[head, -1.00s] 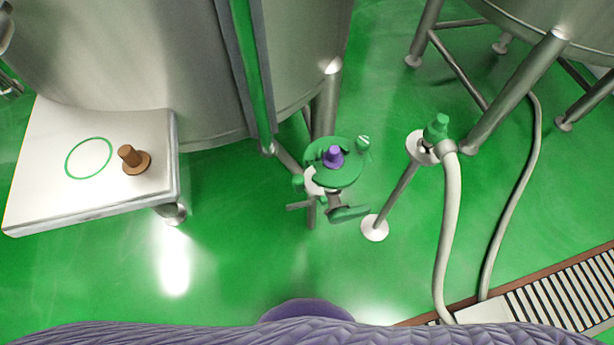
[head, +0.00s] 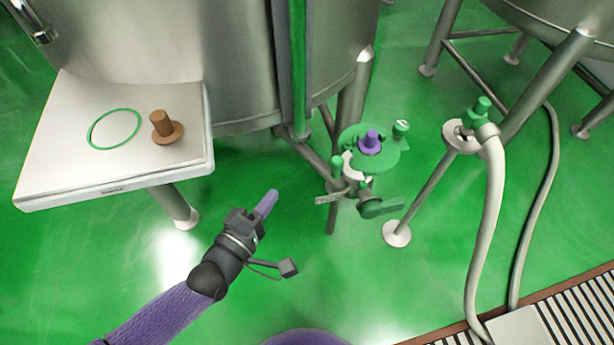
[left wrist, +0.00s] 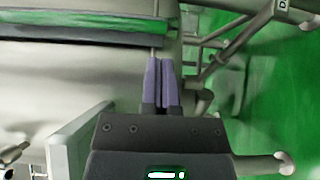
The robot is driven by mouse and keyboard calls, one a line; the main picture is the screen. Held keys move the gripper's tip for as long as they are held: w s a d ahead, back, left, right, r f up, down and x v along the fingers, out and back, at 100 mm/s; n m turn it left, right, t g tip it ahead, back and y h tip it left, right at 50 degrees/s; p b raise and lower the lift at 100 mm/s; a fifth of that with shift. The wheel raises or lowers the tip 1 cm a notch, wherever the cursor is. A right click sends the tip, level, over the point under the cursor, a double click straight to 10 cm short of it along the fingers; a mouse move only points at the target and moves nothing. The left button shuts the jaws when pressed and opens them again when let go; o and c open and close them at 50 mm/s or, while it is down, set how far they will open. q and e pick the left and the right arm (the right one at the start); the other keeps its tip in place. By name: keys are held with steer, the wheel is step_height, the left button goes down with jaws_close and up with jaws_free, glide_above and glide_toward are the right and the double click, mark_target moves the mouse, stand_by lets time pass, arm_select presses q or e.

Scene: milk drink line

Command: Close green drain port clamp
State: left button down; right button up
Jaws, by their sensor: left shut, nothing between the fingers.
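The green drain port clamp (head: 378,158) sits around the port at the foot of the tank in the head view, with a purple cap (head: 369,142) on top. A green wing-shaped lever (head: 381,207) sticks out below it. I cannot tell whether the clamp is open or shut. My left gripper (head: 268,203) is shut and empty, left of the clamp and apart from it. Its two purple fingers also show together in the left wrist view (left wrist: 158,82). My right gripper is not in view.
A white side table (head: 60,155) at left holds a green ring (head: 114,128) and a brown plug (head: 163,128). A hose (head: 491,210) hangs from a green-capped stand (head: 397,233) at right. A floor drain grate (head: 580,315) lies at lower right. Green floor is clear in front.

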arm_select(q)
steer(key=w+d+b, duration=0.3)
steer(key=w+d, duration=0.5)
steer(key=shift+d+b, duration=0.3)
steer(key=shift+b, duration=0.05)
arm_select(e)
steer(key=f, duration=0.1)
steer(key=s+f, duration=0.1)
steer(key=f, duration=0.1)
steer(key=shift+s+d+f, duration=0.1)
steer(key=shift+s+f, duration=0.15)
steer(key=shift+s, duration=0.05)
arm_select(q)
steer(key=shift+r, duration=0.1)
steer(key=shift+s, duration=0.1)
